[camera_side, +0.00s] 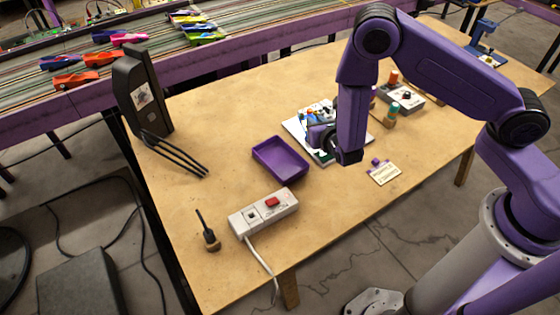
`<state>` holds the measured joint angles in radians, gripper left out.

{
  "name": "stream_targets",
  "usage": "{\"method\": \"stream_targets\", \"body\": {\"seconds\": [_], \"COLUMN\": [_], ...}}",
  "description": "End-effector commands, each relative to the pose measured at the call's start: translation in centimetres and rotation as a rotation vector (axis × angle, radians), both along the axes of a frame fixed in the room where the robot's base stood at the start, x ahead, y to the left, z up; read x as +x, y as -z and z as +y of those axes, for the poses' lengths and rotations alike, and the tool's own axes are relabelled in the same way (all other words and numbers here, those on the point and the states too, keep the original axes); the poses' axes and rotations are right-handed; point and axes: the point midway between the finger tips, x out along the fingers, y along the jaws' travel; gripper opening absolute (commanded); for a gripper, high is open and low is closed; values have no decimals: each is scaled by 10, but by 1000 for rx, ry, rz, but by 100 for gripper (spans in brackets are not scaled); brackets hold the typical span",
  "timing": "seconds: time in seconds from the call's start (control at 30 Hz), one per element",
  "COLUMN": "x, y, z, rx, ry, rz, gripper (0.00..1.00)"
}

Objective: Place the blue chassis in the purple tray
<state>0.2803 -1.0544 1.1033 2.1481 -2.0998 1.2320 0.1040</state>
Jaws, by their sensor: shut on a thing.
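The purple tray (281,160) lies empty on the wooden table, left of and in front of a white board. My gripper (322,136) is over the white board, to the right of the tray. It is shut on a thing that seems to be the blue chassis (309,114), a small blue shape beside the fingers. My wrist hides much of the fingers and of the chassis. I cannot tell whether the chassis touches the board.
The white board (296,127) holds small parts. A white switch box (264,214) with a red button and a cable stands in front of the tray. A black upright device (143,92) with prongs is at left. A screwdriver (207,232) stands front left.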

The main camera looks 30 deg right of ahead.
Motion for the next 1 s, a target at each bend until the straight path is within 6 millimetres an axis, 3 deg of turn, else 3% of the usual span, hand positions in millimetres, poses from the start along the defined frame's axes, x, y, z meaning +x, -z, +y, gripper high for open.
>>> {"method": "stream_targets", "body": {"seconds": [0.2, 0.33, 0.5, 0.67, 1.0], "x": [-62, -87, -105, -98, -37], "y": [-14, -21, -27, -23, 6], "z": [31, 39, 44, 48, 69], "rx": [-4, -3, -1, 2, 2], "ry": [-227, -322, -387, -397, -396], "rz": [3, 1, 0, -1, -3], "gripper": [0, 0, 0, 0, 0]}}
